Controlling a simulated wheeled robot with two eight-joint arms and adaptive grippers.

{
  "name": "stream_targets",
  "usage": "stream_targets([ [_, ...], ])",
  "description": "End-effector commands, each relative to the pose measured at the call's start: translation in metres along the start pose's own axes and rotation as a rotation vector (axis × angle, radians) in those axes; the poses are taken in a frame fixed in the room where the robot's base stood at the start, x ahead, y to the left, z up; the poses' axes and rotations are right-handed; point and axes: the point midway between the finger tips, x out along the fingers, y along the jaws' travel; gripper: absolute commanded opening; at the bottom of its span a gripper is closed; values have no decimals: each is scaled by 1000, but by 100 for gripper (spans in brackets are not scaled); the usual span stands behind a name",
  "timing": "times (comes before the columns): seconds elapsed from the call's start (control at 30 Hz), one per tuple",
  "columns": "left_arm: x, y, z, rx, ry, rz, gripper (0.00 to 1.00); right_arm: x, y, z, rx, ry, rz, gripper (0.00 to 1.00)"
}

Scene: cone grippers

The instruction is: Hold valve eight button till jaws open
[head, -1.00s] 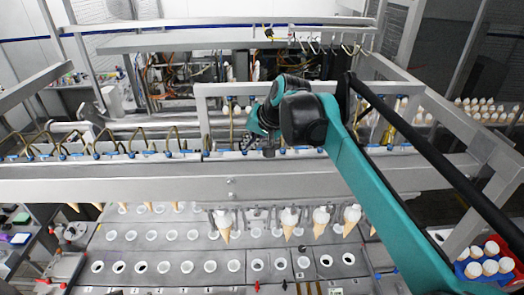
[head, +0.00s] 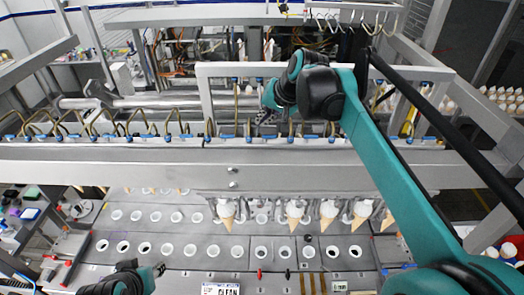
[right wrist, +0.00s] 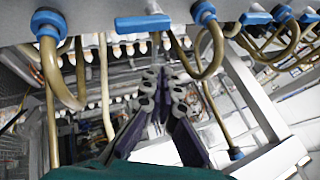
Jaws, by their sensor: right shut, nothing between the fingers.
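A row of valves with blue fittings (head: 290,138) and bent brass-coloured tubes runs along the top of the grey beam (head: 120,175). I cannot make out a number or a button for valve eight. My right gripper (head: 264,116) is shut and empty just above and behind this row, right of centre. In the right wrist view its fingers (right wrist: 160,78) meet close to the tubes and a blue valve (right wrist: 143,22); contact is unclear. Below the beam, metal jaws (head: 262,203) hold several ice cream cones (head: 295,214). My left gripper (head: 158,271) is at the lower left, its opening unclear.
Plates with rows of round holes (head: 170,247) lie below the beam. A white frame (head: 215,70) stands behind the valve row, near my right arm. A "CLEAN" sign (head: 222,289) is at the front. A red and blue crate with white cups (head: 508,250) is at the right.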

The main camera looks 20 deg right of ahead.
Motion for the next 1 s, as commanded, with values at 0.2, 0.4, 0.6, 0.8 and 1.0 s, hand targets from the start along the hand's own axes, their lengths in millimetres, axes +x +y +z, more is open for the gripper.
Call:
stream_targets([
  [0.2, 23, 0, 17, 0, 0, 0, 36, 28, 15, 16, 0, 0, 0, 0],
  [0.4, 38, 0, 27, 0, 0, 0, 36, 49, 26, 26, 0, 0, 0, 0],
  [0.6, 42, 0, 30, 0, 0, 0, 36, 57, 30, 31, 0, 0, 0, 0],
  [0.8, 41, 0, 30, 0, 0, 0, 36, 56, 30, 30, 0, 0, 0, 0],
  [1.0, 41, 0, 30, 0, 0, 0, 36, 56, 30, 30, 0, 0, 0, 0],
])
